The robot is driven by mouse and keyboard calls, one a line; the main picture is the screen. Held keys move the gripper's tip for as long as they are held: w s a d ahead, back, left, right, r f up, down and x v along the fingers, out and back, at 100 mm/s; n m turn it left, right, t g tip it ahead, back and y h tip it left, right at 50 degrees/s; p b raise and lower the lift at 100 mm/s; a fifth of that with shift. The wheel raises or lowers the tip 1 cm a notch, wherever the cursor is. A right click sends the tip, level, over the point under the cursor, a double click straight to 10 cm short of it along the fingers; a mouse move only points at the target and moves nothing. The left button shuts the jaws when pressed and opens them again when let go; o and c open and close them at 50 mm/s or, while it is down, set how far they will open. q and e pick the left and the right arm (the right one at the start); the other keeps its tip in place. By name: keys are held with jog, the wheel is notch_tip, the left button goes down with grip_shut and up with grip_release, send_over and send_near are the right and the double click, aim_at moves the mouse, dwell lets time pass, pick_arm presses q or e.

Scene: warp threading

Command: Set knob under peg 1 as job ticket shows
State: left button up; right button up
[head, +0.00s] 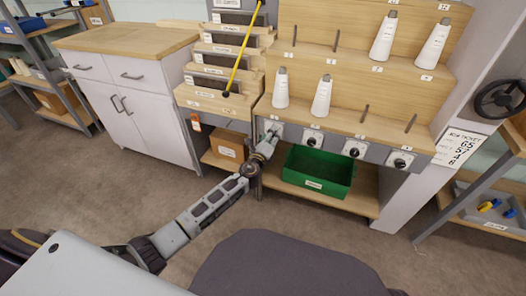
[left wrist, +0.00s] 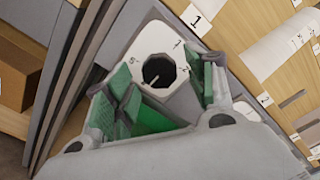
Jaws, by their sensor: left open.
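The knob (left wrist: 160,71) under peg 1 is dark, with a pale pointer line, on a white dial plate (left wrist: 150,42) with small, partly legible numbers. A label with 1 (left wrist: 196,18) is beside it in the left wrist view. My left gripper (head: 269,138) is at this dial in the head view and hides most of it. In the left wrist view its open green-padded fingers (left wrist: 168,82) stand on either side of the knob; contact cannot be told. The job ticket (head: 461,147) hangs on the right post, with large handwritten-style digits, hard to read surely. My right gripper is not in view.
More dials (head: 313,137) line the grey strip to the right. White cones (head: 281,88) stand on pegs above. A green bin (head: 318,171) sits below the strip. A yellow rod (head: 243,48) leans over the stepped rack at left.

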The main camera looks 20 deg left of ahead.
pick_arm(q)
jog(key=s, duration=1.1)
jog(key=shift+a, duration=0.2)
jog(key=shift+n, duration=0.3)
dwell(0.6)
